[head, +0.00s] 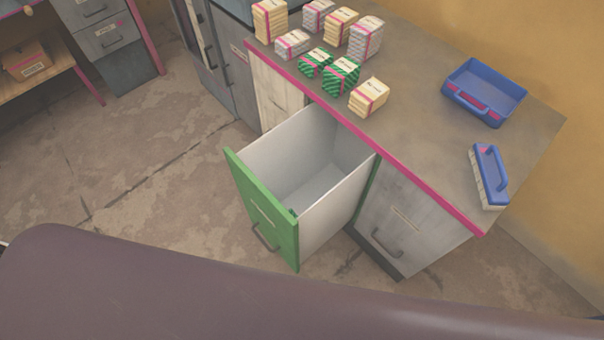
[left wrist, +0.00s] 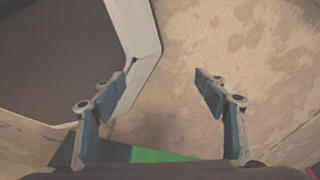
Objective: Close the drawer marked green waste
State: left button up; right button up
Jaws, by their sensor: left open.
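The green-fronted drawer (head: 262,207) stands pulled far out of the counter in the head view. The label is too small to read. My left gripper (left wrist: 160,85) is open in the left wrist view, with nothing between its fingers and floor behind them. A green surface (left wrist: 160,156) shows at the bottom of that view, partly hidden; I cannot tell whether it is the drawer. Neither gripper shows in the head view.
The counter (head: 420,130) holds several wrapped packs (head: 365,38), a blue tray (head: 484,92) and a blue-handled brush (head: 489,175). A closed grey drawer (head: 408,225) is right of the open one. Floor (head: 130,160) is clear to the left.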

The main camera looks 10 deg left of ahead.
aim_at(311, 164)
jog(key=k+l+u, duration=0.15)
jog(key=u, duration=0.2)
jog(key=k+u, duration=0.4)
jog(key=i, duration=0.05)
